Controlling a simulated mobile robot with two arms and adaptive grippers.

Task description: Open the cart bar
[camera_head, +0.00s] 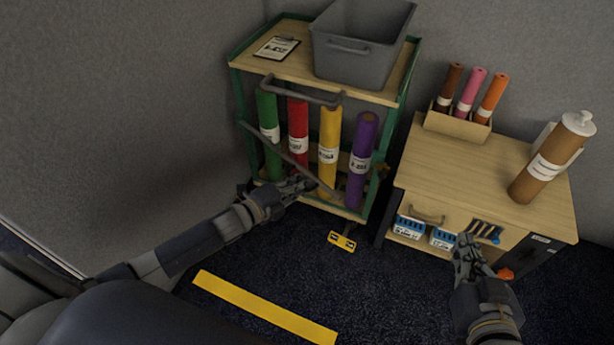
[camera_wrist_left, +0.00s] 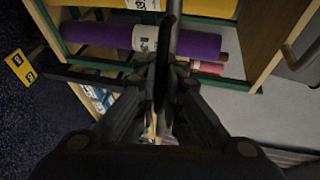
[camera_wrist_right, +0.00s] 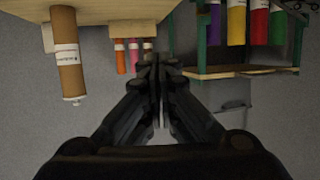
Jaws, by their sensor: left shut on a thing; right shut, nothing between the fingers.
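The cart (camera_head: 236,95) has a green frame and wooden shelves and stands at the back, holding upright rolls. The grey cart bar (camera_head: 270,147) slants across its front, from high at the left post down to the right. My left gripper (camera_head: 304,184) is at the bar's lower part in front of the rolls. In the left wrist view its fingers (camera_wrist_left: 162,75) are shut on the dark bar (camera_wrist_left: 172,30). My right gripper (camera_head: 464,243) is shut and empty in front of the small cabinet, and its closed fingers (camera_wrist_right: 156,68) show in the right wrist view.
A grey bin (camera_head: 345,62) and a clipboard (camera_head: 277,47) are on the cart top. Green (camera_head: 266,110), red (camera_head: 298,125), yellow (camera_head: 330,130) and purple (camera_head: 363,140) rolls stand inside. The wooden cabinet (camera_head: 455,165) is at the right. A yellow strip (camera_head: 262,305) marks the open dark floor.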

